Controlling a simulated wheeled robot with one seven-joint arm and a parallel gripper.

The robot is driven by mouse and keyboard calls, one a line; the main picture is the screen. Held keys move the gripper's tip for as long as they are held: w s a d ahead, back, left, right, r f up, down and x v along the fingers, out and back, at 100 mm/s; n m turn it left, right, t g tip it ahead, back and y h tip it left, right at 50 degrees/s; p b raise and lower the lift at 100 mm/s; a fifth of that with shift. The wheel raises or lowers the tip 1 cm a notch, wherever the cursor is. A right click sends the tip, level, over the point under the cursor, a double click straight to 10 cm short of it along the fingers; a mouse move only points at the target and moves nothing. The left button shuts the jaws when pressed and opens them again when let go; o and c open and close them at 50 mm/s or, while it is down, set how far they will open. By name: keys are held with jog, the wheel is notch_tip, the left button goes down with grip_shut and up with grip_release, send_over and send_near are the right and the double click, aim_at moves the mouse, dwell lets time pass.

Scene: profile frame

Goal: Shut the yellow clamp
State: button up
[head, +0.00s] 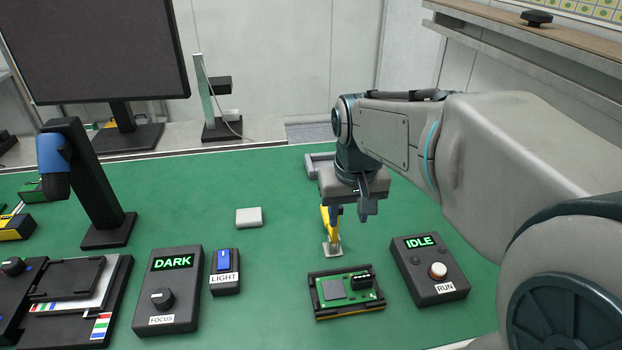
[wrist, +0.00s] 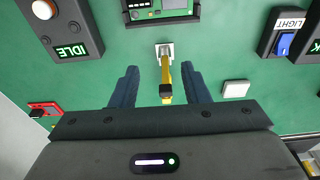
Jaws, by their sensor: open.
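The yellow clamp (head: 332,228) stands on a small pale metal plate on the green table, just behind a fixture holding a green circuit board (head: 345,288). Its yellow lever rises from the plate, partly hidden by my gripper in the head view. In the wrist view the yellow clamp (wrist: 168,76) shows its lever, with a black end, pointing back toward my gripper. My gripper (head: 350,211) is open above and behind the plate. In the wrist view its two dark fingers (wrist: 160,74) lie on either side of the lever, with a visible gap on each side.
A box reading IDLE (head: 430,270) with a RUN button stands right of the board. Left are the LIGHT switch (head: 225,272), the FOCUS box reading DARK (head: 168,292) and a small white block (head: 249,217). A red item (wrist: 44,109) shows at the wrist view's left.

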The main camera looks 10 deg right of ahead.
jog(key=w+g, duration=0.2)
jog(key=w, duration=1.3)
notch_tip(320, 180, down, 14)
jog(key=shift+w+a+f, duration=0.1)
jog(key=shift+w+a, duration=0.05)
jog(key=c, duration=0.8)
jog(key=shift+o, duration=0.2)
